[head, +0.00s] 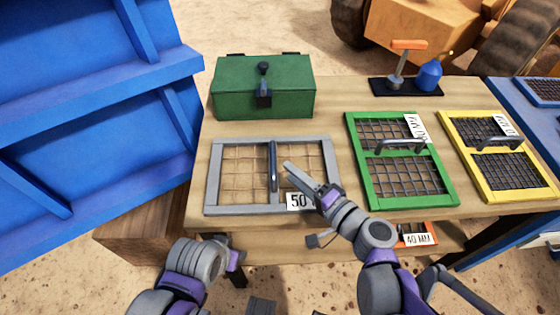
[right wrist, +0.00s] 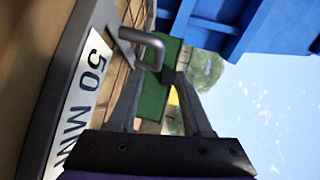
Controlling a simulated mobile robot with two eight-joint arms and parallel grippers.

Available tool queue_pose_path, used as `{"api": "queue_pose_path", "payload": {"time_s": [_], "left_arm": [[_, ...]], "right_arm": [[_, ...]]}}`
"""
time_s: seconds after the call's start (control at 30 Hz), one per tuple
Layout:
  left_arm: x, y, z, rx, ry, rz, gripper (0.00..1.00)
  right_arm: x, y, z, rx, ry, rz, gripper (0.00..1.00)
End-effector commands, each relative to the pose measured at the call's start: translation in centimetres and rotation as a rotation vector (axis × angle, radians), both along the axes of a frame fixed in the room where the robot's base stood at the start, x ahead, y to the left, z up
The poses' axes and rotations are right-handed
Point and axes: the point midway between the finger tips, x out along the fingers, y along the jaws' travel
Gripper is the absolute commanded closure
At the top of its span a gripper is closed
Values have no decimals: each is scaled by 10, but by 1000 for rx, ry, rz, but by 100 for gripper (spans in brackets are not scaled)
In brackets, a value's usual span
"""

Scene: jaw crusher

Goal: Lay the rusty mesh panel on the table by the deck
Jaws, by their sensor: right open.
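A grey-framed mesh panel (head: 213,180) with thin brown wires, a dark middle handle (head: 273,167) and a "50" label lies flat on the left of the wooden table (head: 330,95). I cannot tell for sure that it is the rusty one. My right gripper (head: 297,176) is open and empty, just right of that handle and above the panel. In the right wrist view, the handle (right wrist: 150,45) stands beyond the open fingers (right wrist: 156,82), not between them. My left gripper (head: 232,252) is low at the table's front edge; its jaws are unclear. The blue deck (head: 520,110) is at the right.
A green-framed panel (head: 354,150) and a yellow-framed panel (head: 459,150) lie to the right on the table. A green box (head: 235,100) and a stand with a blue bottle (head: 429,75) are behind. An orange "40 MM" panel (head: 416,240) is below. A large blue structure (head: 90,110) rises left.

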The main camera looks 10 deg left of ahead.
Motion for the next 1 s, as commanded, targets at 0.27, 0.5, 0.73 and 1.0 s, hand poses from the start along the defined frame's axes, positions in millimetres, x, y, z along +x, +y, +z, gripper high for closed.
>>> {"api": "queue_pose_path", "payload": {"time_s": [0.27,0.5,0.73,1.0], "left_arm": [[-1,0,8,0,-3,0,50],[-1,0,8,0,-3,0,50],[-1,0,8,0,-3,0,50],[-1,0,8,0,-3,0,50]], "right_arm": [[-21,-30,5,-1,0,-2,50],[-24,-32,5,0,0,0,50],[-23,-32,5,0,0,0,50],[-23,-32,5,0,0,0,50]]}}
